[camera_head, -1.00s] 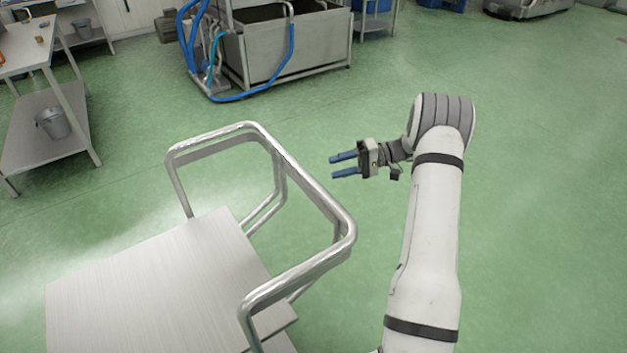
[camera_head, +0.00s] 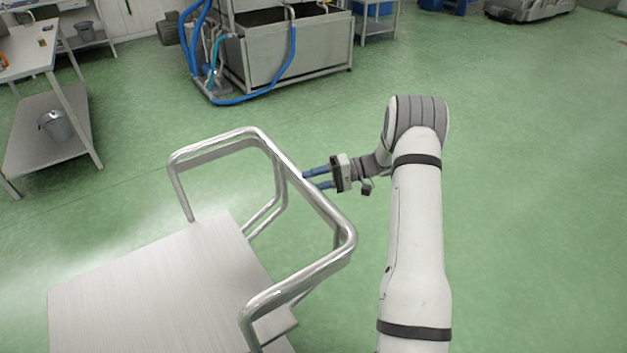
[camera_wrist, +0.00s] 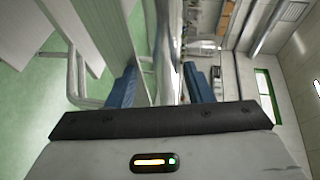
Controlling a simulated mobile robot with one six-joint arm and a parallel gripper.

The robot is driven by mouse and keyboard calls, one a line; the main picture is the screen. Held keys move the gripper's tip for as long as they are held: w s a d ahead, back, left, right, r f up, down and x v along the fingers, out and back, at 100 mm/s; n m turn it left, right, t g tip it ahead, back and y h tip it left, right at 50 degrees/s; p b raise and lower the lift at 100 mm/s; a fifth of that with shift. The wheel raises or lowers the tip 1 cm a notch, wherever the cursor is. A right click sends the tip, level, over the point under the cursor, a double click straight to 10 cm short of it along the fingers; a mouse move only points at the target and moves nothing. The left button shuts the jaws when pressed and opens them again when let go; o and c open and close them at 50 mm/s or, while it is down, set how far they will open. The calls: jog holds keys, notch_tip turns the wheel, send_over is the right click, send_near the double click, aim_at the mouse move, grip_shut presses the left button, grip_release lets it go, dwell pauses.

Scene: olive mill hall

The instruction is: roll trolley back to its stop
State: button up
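The trolley (camera_head: 160,290) has a pale flat top and a shiny tubular handle (camera_head: 342,222) on its right side. It stands at the lower left of the head view. My gripper (camera_head: 311,179) is at the far right stretch of the handle, its blue fingers level and pointing left at the tube. In the wrist view my gripper (camera_wrist: 160,70) is open, with a shiny handle tube (camera_wrist: 170,55) running between the two blue fingers, nearer the right one. I cannot tell whether either finger touches it. The trolley's stop is not identifiable.
A grey tank (camera_head: 290,50) with blue hoses stands at the back. A steel table (camera_head: 35,60) with a bucket (camera_head: 56,125) on its lower shelf is at the left. The green floor (camera_head: 530,190) is clear at the right.

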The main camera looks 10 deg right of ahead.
jog(key=shift+s, duration=0.15)
jog(key=c, duration=0.9)
jog(key=shift+f, duration=0.2)
grip_shut()
jog(key=shift+d+f, duration=0.1)
jog(key=o, duration=0.8)
grip_release()
jog(key=shift+o, duration=0.6)
jog(key=shift+w, duration=0.2)
jog(key=shift+r, duration=0.25)
